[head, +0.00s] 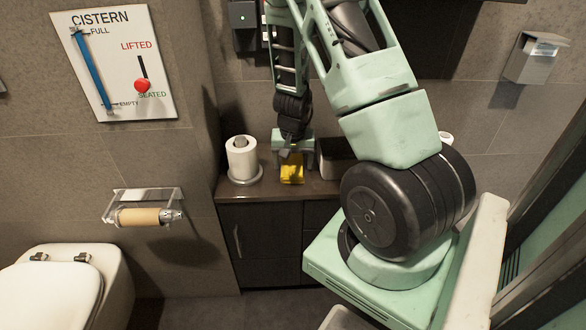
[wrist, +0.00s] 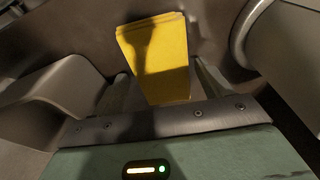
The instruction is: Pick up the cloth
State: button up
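The cloth is a folded yellow block (head: 292,172) on the dark vanity top, near its front edge. In the wrist view the cloth (wrist: 157,58) is in the upper middle, its near end partly hidden by my gripper's body. My gripper (head: 291,154) is low over the counter, right at the cloth. In the wrist view its two fingers stand apart, one on each side of the cloth, and my gripper (wrist: 163,84) is open. A gap shows on the right side of the cloth. I cannot tell whether the fingers reach down beside it.
A white paper roll on a round holder (head: 242,160) stands close left of my gripper. A dark box (head: 337,162) stands close right. The counter (head: 262,189) is narrow, with a wall behind. A toilet (head: 70,285) and a wall roll holder (head: 146,212) are at left.

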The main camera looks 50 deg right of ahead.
aim_at(293, 164)
jog(key=c, duration=0.8)
jog(key=shift+o, duration=0.2)
notch_tip(293, 164, up, 10)
jog(key=p, duration=0.4)
